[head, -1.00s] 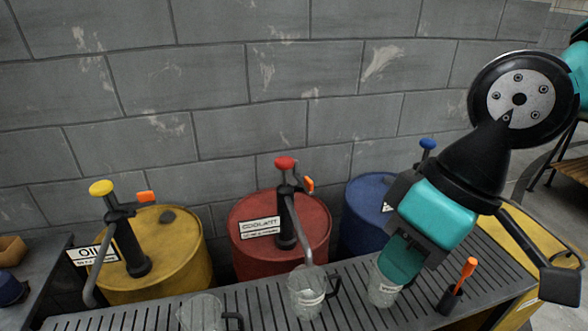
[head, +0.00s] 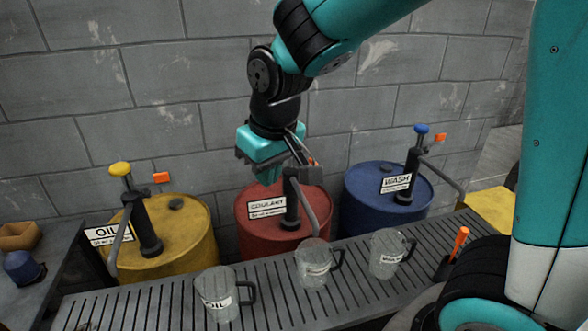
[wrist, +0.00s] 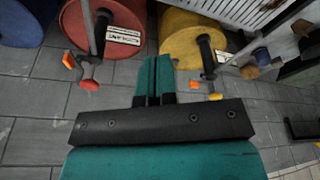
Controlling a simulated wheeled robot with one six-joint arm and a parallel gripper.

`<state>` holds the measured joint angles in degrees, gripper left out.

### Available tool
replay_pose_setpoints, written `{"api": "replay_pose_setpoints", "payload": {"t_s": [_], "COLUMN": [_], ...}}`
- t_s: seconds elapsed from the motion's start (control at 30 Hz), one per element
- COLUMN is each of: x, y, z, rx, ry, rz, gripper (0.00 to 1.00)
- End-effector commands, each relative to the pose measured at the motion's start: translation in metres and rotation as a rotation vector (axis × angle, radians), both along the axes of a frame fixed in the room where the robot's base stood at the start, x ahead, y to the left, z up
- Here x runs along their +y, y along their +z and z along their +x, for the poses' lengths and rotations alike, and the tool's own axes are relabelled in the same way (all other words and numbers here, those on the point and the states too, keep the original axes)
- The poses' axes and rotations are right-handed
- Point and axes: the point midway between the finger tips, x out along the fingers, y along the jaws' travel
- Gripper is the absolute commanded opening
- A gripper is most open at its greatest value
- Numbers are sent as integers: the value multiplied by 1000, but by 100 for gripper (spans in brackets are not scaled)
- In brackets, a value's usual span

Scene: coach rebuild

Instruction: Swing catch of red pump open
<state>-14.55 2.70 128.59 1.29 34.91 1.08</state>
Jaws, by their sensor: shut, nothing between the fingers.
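The red drum (head: 262,230), labelled COOLANT, stands in the middle with its dark pump (head: 291,200) upright on top. My gripper (head: 268,178) is shut and empty, pointing down just left of the pump in the head view. It hides the pump's red knob there. The orange catch (head: 311,161) shows only partly beside the gripper. In the wrist view the red knob (wrist: 89,85) and the orange catch (wrist: 68,61) are both visible, left of my shut fingers (wrist: 152,75) and apart from them. Whether the catch is closed I cannot tell.
A yellow OIL drum (head: 183,250) stands left and a blue WASH drum (head: 365,212) right, each with its own pump and orange catch. Glass jugs (head: 313,265) stand on the slatted bench (head: 265,300) in front. A grey block wall (head: 150,90) rises close behind.

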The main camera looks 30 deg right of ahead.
Motion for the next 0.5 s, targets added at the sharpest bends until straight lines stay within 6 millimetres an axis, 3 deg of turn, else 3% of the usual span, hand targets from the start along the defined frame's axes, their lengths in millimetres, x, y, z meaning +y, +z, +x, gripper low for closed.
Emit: {"api": "replay_pose_setpoints", "payload": {"t_s": [0.03,0.1,0.2,0.33,0.5], "x": [-16,-42,-74,-102,-117], "y": [-19,-32,-46,-56,-62], "z": [34,74,115,143,155], "rx": [-27,-78,-140,-198,-223], "ry": [-83,-199,-330,-437,-481], "rz": [-66,-161,-284,-394,-446], "gripper": [0,0,0,0,0]}}
